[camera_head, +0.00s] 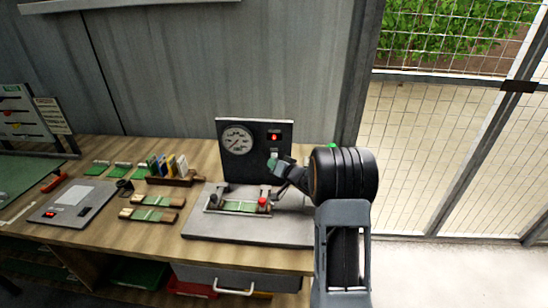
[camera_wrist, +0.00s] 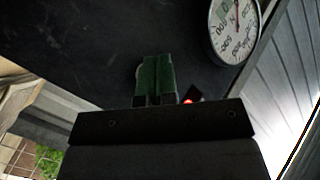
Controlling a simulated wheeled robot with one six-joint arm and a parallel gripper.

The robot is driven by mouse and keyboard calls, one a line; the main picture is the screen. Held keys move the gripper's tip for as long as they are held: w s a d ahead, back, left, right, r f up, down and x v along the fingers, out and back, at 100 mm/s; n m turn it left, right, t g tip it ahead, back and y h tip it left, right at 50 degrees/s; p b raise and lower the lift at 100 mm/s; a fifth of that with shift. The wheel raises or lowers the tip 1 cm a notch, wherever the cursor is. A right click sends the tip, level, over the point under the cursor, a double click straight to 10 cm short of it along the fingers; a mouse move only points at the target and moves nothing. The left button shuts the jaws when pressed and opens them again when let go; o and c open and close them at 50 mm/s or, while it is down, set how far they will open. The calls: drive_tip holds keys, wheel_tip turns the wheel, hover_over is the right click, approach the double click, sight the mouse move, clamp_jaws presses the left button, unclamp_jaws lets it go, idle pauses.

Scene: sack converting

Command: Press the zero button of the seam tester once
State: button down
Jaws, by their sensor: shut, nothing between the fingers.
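The seam tester has a black upright panel (camera_head: 236,168) with a round white dial (camera_head: 237,140) and a small red-lit display (camera_head: 274,137). My gripper (camera_head: 275,160) is at the panel's lower right, below the display, with its tips close to the panel face. In the wrist view my gripper's green fingers (camera_wrist: 156,75) are together and empty, pointing at the black panel (camera_wrist: 100,50). A pale rounded edge, perhaps the zero button, shows just left of the fingertips; the fingers hide the rest. I cannot tell whether they touch. The dial also shows in the wrist view (camera_wrist: 234,28).
The tester's grey base (camera_head: 225,231) carries clamps, a green strip and a red knob (camera_head: 262,201). Left on the wooden bench (camera_head: 118,232) are a rack of coloured cards (camera_head: 170,168), wooden-ended strips (camera_head: 150,214) and a grey device (camera_head: 70,205). A mesh fence (camera_head: 450,150) stands right.

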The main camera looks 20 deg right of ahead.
drive_tip(key=shift+s+a, duration=0.4)
drive_tip(key=shift+s, duration=0.35)
drive_tip(key=shift+s+a, duration=0.45)
drive_tip(key=shift+s, duration=0.25)
drive_tip(key=shift+s+a, duration=0.4)
drive_tip(key=shift+s, duration=0.35)
